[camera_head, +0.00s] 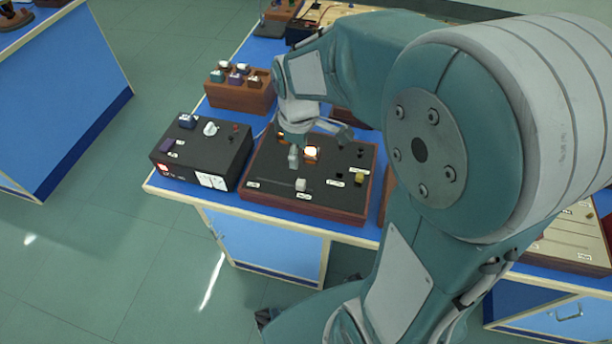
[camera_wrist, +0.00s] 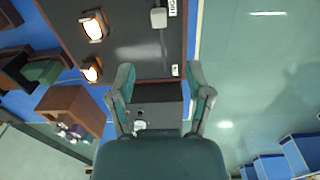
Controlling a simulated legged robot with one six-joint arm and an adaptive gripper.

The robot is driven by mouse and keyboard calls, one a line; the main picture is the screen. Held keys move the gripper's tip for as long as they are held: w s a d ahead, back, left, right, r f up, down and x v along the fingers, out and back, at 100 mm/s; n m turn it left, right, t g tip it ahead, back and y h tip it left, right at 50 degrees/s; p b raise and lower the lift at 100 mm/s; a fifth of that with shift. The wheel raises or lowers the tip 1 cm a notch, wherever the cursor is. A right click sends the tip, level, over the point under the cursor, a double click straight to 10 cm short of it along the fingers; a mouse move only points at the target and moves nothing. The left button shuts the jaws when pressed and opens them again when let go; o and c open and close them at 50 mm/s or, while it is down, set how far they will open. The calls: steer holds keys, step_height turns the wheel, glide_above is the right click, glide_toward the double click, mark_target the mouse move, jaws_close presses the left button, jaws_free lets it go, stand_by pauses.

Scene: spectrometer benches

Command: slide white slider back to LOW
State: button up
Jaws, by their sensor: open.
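The white slider (camera_head: 300,184) is a small pale block on the dark panel (camera_head: 342,192). It stands at the right end of a thin track, beside a small white label; another label lies at the track's left end. In the wrist view the slider (camera_wrist: 158,17) is near the top, with the track running down from it. My gripper (camera_wrist: 160,74) is open and empty, its two fingers spread above the panel's edge. In the head view my gripper (camera_head: 318,145) is over the panel, behind and apart from the slider. The label lettering is too small to read.
Two lit lamps (camera_wrist: 94,27) stand on the panel beside the track. A black box (camera_head: 200,150) with a white knob is left of the panel. A wooden block (camera_head: 238,92) with small items stands behind. The panel's front right has a yellow knob (camera_head: 359,179).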

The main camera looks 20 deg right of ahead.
mark_target(300, 182)
steer(key=shift+w+d+f+n, duration=0.1)
steer(key=shift+d+f+n, duration=0.05)
steer(key=shift+f, duration=0.35)
steer(key=shift+w+d+f+n, duration=0.1)
steer(key=shift+f+n, duration=0.05)
steer(key=shift+f, duration=0.35)
step_height(300, 182, down, 10)
steer(key=shift+a, duration=0.15)
jaws_close()
